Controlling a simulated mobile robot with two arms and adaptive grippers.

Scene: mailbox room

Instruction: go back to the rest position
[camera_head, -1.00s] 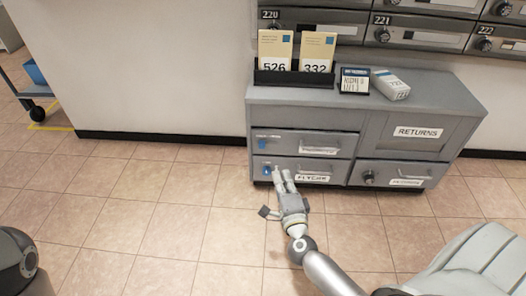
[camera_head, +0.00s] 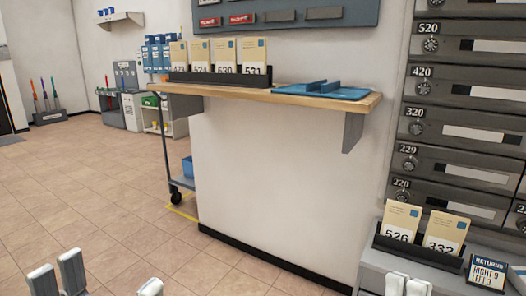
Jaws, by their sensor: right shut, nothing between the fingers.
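The pale fingertips of my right gripper (camera_head: 407,286) show at the bottom edge, right of the middle. They are close together with nothing between them, in front of the grey cabinet (camera_head: 372,272). Pale finger parts of my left gripper (camera_head: 110,281) show at the bottom left, over the tiled floor.
A wooden shelf (camera_head: 358,105) on the white wall bears a card rack and a blue tray (camera_head: 345,92). Grey mailboxes (camera_head: 468,120) stand at the right. Cards 526 (camera_head: 400,224) and 332 (camera_head: 446,234) stand on the cabinet by a returns sign (camera_head: 487,272). Open floor lies left.

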